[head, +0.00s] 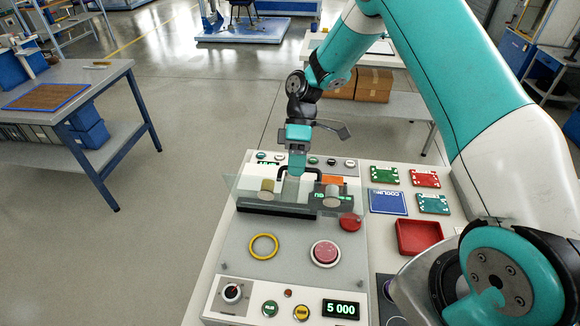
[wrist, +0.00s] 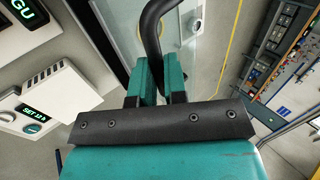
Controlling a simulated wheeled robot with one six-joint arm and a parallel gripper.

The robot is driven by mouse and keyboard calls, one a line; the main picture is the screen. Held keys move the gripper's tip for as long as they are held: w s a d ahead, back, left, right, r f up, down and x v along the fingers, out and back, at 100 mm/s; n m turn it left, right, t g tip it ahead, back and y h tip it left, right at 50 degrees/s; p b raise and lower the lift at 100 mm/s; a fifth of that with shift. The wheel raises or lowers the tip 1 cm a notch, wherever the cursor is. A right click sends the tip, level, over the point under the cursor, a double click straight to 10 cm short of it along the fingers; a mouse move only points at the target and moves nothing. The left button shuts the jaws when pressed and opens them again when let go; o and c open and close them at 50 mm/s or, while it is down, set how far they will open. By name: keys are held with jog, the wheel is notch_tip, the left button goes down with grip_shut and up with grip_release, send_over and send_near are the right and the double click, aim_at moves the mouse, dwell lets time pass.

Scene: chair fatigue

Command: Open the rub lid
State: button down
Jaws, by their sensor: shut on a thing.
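The rub lid (head: 248,186) is a clear pane over the rub unit on the test bench in the head view. In the wrist view, its clear pane (wrist: 190,60) shows behind my gripper (wrist: 157,75). My gripper's teal fingers are shut on the lid's black curved handle (wrist: 151,25). In the head view my gripper (head: 296,172) points down at the lid, and its fingers partly hide the handle. Two cylinder-like parts (head: 267,187) show through the pane. I cannot tell clearly how far the lid is raised.
Sample cards (head: 388,201) and a red tray (head: 419,237) lie to the right. Open floor (head: 170,220) lies left of the bench.

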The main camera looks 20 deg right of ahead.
jog(key=shift+w+d+f+g+y+p, duration=0.35)
jog(key=shift+w+g+p, duration=0.3)
jog(key=shift+p, duration=0.65)
jog(key=shift+w+d+f+g+y+p, duration=0.1)
jog(key=shift+w+d+g+y+p, duration=0.3)
jog(key=shift+p, duration=0.9)
jog(key=shift+w+f, duration=0.1)
jog(key=shift+w, duration=0.1)
jog(key=c, duration=1.2)
grip_release()
jog(key=shift+w+a, duration=0.1)
jog(key=shift+w, duration=0.05)
jog(key=shift+o, duration=0.2)
jog(key=shift+h+b, duration=0.25)
jog(key=shift+b, duration=0.05)
